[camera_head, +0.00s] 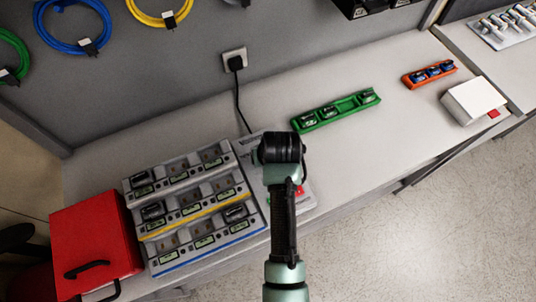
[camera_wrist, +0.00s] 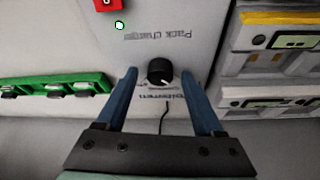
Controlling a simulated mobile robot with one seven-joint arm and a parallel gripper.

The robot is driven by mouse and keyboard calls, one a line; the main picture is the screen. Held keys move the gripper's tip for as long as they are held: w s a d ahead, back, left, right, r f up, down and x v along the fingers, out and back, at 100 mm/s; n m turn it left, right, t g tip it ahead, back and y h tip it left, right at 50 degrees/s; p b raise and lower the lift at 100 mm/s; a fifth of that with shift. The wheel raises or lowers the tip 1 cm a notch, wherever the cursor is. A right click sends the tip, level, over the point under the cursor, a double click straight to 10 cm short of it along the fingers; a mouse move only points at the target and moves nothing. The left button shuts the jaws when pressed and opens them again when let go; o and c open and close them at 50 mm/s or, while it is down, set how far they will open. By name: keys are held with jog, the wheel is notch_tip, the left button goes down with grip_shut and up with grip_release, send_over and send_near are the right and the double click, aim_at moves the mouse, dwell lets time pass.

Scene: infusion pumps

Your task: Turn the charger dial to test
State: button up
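The charger dial (camera_wrist: 159,72) is a black round knob with a white pointer mark, on the charger's pale panel. In the wrist view its mark points down and right. Upside-down lettering reading "Pack charge" stands above it, and a partly hidden label lies below, so I cannot read its setting. My gripper (camera_wrist: 160,76) is open, with its blue fingers on either side of the dial; gaps show on both sides. In the head view my arm's end (camera_head: 281,150) hides the dial at the right end of the charger (camera_head: 255,225).
A red case (camera_head: 95,240) stands left of the charger. A green tray (camera_head: 336,110), an orange tray (camera_head: 430,74) and a white box (camera_head: 472,100) lie to the right. A black cord (camera_head: 238,95) runs from the wall socket down behind the charger. The bench between the trays is clear.

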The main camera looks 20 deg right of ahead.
jog(key=d+b+v, duration=0.1)
jog(key=v, duration=1.2)
jog(key=shift+a, duration=0.4)
